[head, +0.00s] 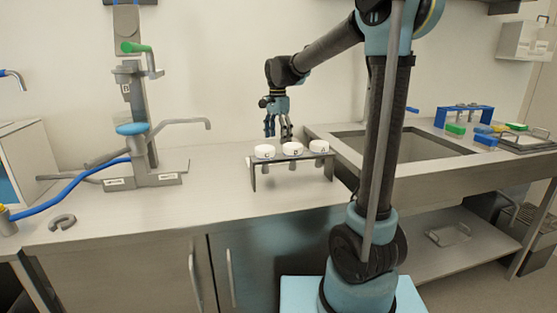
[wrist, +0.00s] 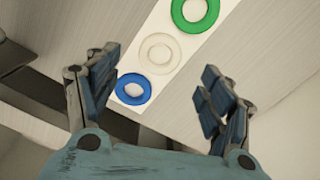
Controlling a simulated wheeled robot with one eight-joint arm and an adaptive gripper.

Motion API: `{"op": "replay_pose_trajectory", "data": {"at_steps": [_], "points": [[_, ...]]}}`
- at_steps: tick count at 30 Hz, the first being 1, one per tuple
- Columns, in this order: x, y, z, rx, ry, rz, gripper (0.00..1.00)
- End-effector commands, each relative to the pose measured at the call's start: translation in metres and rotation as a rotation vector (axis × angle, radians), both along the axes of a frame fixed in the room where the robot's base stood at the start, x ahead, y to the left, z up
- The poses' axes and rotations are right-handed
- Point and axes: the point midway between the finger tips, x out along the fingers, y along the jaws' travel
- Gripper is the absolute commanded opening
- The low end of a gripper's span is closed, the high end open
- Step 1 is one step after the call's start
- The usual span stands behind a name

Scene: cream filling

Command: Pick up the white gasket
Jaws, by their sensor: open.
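The white gasket (wrist: 145,54) is a pale ring lying on a white strip (wrist: 155,18) in the wrist view. It is the middle of three rings, between a blue gasket (wrist: 120,91) and a green gasket (wrist: 193,27). My gripper (wrist: 160,74) is open and empty, its fingers spread on both sides, with the white and blue rings showing between and beyond the tips. In the head view my gripper (head: 279,127) points down above the counter, behind the small rack. I cannot make out the gaskets in the head view.
A dark rack (head: 256,178) with several white lettered pieces stands in front of my gripper. A sink (head: 400,145) is to the right, with blue and green blocks beyond. A stand with a blue seat (head: 131,129) and hoses is left. The front counter is mostly clear.

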Motion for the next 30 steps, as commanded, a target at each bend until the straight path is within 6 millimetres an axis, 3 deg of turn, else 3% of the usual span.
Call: {"op": "replay_pose_trajectory", "data": {"at_steps": [11,21,30], "points": [[0.001,0.000,-0.028,0.000,0.000,0.000,0.74],[0.002,0.002,-0.067,0.000,0.000,0.000,0.74],[0.001,0.002,-0.071,0.000,0.000,0.001,0.74]]}}
